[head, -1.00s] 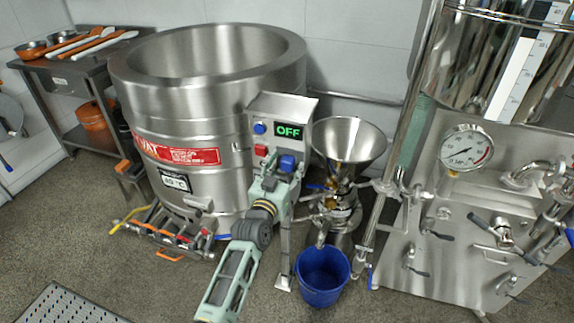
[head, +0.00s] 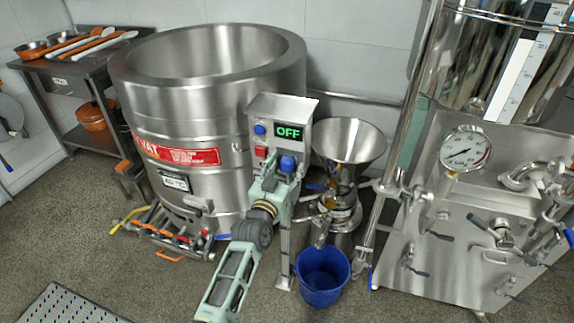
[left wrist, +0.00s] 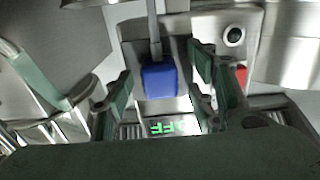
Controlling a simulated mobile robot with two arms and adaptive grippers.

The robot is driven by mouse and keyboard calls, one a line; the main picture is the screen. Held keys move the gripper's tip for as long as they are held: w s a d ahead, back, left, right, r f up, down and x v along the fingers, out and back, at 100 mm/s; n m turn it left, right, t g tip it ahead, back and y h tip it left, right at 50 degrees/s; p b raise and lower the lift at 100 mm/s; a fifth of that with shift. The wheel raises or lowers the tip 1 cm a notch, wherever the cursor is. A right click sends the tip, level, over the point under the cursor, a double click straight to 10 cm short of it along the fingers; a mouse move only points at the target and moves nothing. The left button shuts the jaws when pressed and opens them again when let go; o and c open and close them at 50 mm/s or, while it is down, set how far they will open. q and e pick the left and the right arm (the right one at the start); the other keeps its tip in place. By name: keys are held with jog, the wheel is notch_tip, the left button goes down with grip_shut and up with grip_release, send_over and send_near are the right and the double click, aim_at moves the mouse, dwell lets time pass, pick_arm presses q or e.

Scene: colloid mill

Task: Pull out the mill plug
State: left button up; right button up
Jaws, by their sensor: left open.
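The blue mill plug (head: 288,164) sits at the lower right of the control box (head: 281,108), below its green OFF display. It also shows in the left wrist view (left wrist: 159,80), with a grey cord or stem running from it. My left gripper (head: 276,174) is open at the plug in the head view. In the left wrist view, its two dark green fingers stand on either side of the plug, with gaps visible beside it. I cannot tell how deep the plug lies between the fingertips. My right gripper is not in view.
The mill with its steel funnel (head: 348,140) stands right of the control box, above a blue bucket (head: 322,276). A large steel vat (head: 205,95) is close on the left. A steel machine with a gauge (head: 466,149) and valves stands on the right.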

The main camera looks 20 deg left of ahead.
aim_at(286, 168)
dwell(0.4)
pick_arm(q)
grip_shut()
dwell(0.4)
jog(key=shift+p, duration=0.3)
jog(key=shift+s, duration=0.2)
jog(key=shift+s+a+p, duration=0.15)
jog(key=shift+s+p, duration=1.55)
jog(key=shift+s, duration=1)
jog(key=shift+s, duration=0.15)
